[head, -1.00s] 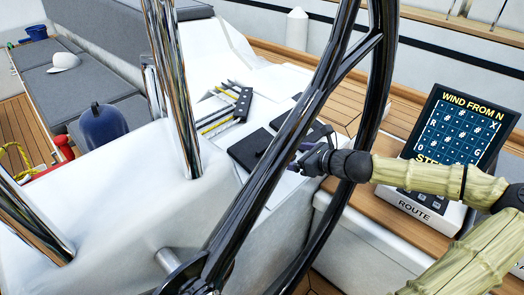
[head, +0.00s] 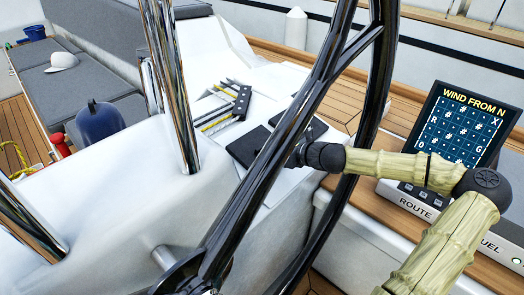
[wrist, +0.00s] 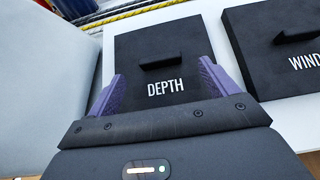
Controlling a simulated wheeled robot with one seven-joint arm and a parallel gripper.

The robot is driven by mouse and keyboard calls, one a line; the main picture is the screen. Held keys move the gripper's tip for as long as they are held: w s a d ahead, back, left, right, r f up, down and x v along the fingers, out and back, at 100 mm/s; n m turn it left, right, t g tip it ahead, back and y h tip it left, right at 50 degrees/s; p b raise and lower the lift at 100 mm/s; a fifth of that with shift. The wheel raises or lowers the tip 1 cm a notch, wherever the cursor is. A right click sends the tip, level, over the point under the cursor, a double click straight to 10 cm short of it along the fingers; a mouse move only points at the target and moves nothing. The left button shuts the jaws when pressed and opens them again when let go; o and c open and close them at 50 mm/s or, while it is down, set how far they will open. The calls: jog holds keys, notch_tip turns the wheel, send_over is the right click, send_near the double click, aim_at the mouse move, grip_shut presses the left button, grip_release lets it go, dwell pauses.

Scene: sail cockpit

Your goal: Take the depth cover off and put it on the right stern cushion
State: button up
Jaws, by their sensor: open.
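The depth cover (wrist: 165,55) is a flat black square labelled DEPTH with a raised black bar handle. It lies on the white console and fills the middle of the wrist view. In the head view the cover (head: 248,146) is partly hidden behind the dark wheel rim. My gripper (wrist: 160,85) is open, with its purple fingers on either side of the DEPTH label, short of the handle and holding nothing. In the head view my gripper (head: 294,156) is mostly hidden behind the wheel. Grey cushions (head: 97,90) lie at the far left; I cannot tell which is the right stern cushion.
A black WIND cover (wrist: 285,45) lies right of the depth cover. The steering wheel (head: 262,175) crosses in front of the console. A steel post (head: 172,90), a blue fender (head: 100,124), a white cap (head: 63,62) and a route display (head: 458,125) stand around.

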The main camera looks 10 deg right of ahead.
aim_at(264, 146)
jog(key=x, duration=0.5)
jog(key=shift+r+b, duration=0.1)
jog(key=shift+b, duration=0.3)
jog(key=shift+s+d+r, duration=0.1)
jog(key=shift+s+d, duration=0.05)
jog(key=shift+d, duration=0.2)
jog(key=shift+a, duration=0.35)
jog(key=shift+d, duration=0.1)
jog(key=c, duration=1.1)
